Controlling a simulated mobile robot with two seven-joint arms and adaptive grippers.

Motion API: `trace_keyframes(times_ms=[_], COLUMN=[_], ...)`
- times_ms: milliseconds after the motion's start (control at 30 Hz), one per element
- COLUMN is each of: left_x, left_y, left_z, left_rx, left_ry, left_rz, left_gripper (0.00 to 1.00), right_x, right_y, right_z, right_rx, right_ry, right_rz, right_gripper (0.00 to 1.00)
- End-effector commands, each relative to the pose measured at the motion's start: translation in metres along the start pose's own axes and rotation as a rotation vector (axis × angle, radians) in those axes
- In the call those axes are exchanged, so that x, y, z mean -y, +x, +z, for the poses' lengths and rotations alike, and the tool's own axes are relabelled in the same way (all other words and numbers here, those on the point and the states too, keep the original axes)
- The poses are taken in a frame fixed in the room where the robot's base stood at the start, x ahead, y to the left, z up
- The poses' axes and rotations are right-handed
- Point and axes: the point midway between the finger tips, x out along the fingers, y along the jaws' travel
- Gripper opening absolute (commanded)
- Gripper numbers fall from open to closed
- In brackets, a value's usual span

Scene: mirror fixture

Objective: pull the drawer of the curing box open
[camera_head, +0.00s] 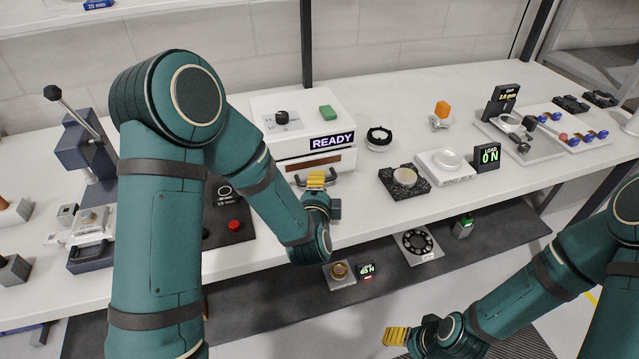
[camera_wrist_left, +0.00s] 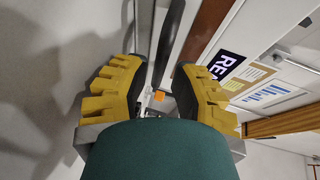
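The curing box (camera_head: 335,112) is a white box with a READY display, a black knob and a green button, at the back of the table. A dark bar handle (camera_head: 331,175) is on its front, below a brown strip; my gripper partly hides it. My left gripper (camera_head: 316,180) is at the handle. In the left wrist view the handle (camera_wrist_left: 171,40) runs between the two yellow fingers (camera_wrist_left: 158,92), which stand apart. I cannot tell whether they touch it. My right gripper (camera_head: 397,336) is low, in front of the table, away from the box; its finger gap is unclear.
A black ring (camera_head: 379,138), a dark block with a round disc (camera_head: 404,180) and a white scale (camera_head: 446,165) stand right of the box. A lever press (camera_head: 88,150) is on the left. A lower shelf (camera_head: 390,280) holds small fixtures.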

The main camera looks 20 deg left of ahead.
Motion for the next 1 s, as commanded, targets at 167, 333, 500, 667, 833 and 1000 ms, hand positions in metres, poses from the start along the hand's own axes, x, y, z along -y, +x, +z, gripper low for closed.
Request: trace_keyframes(times_ms=[167,333,500,667,833,1000], left_x=[-0.001,0.0,0.0,0.0,0.0,-0.001], left_y=[0.018,0.022,0.022,0.022,0.022,0.025], left_z=[0.0,-0.001,-0.001,-0.001,-0.001,-0.006], left_rx=[-0.001,-0.002,-0.002,-0.002,-0.002,-0.003], left_ry=[-0.001,0.0,0.0,0.0,0.0,0.0], left_rz=[0.0,0.001,0.0,0.0,0.0,0.0], left_gripper=[0.25,0.25,0.25,0.0,0.0,0.0], right_x=[-0.001,-0.001,-0.001,-0.001,-0.001,-0.001], right_y=[0.002,0.002,0.002,0.002,0.002,0.002], right_z=[0.0,0.0,0.0,0.0,0.0,0.0], right_rx=[-0.001,-0.001,-0.001,-0.001,-0.001,-0.001], right_ry=[0.0,0.0,0.0,0.0,0.0,0.0], right_rz=[0.0,0.0,0.0,0.0,0.0,0.0], right_gripper=[0.63,0.63,0.63,0.63,0.63,0.63])
